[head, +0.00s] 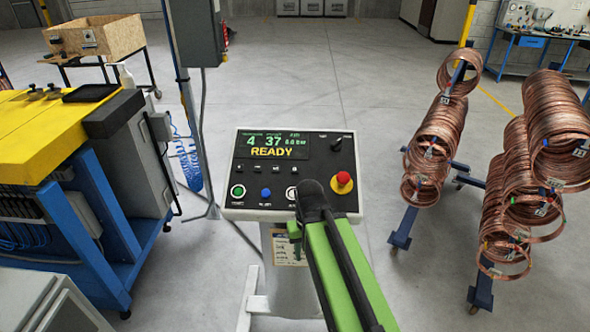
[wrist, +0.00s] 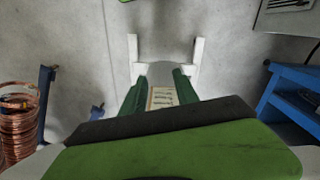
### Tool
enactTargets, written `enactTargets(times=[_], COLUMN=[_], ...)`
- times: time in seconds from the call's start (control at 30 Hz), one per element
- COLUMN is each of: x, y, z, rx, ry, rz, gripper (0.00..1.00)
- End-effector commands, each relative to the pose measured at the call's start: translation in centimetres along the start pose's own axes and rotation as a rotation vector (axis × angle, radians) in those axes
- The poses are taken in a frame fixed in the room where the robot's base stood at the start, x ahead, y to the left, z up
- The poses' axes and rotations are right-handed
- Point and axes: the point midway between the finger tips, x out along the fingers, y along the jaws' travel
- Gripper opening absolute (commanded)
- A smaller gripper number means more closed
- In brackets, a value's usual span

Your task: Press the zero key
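The control panel (head: 318,151) stands on a pale pedestal, its face tilted up. Its display (head: 270,146) reads READY with green figures above. Below are a row of small dark keys (head: 265,169), a green button (head: 238,191), a blue button (head: 266,194), a white button (head: 292,193) and a red mushroom knob (head: 343,179) on yellow. The labels are too small to read, so I cannot tell which is the zero key. My gripper (head: 295,235) is by the panel's front edge; my arm hides part of its lower right. In the wrist view its green fingers (wrist: 160,82) stand apart, empty.
A blue bench with a yellow top (head: 40,125) stands at left. Racks of copper coils (head: 440,135) stand at right; coils also show in the wrist view (wrist: 18,125). Concrete floor is clear behind the panel.

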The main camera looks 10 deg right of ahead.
Motion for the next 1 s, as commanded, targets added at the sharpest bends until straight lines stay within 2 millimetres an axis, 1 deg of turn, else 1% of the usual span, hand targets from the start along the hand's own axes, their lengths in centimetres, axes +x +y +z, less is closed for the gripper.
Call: enactTargets(times=[0.03, 0.2, 0.27, 1.0], x=[0.00, 0.00, 0.00, 0.00], y=[0.00, 0.00, 0.00, 0.00], z=[0.00, 0.00, 0.00, 0.00], rx=[0.000, 0.000, 0.000, 0.000], ry=[0.000, 0.000, 0.000, 0.000], rz=[0.000, 0.000, 0.000, 0.000], gripper=[0.29, 0.06, 0.00, 0.00])
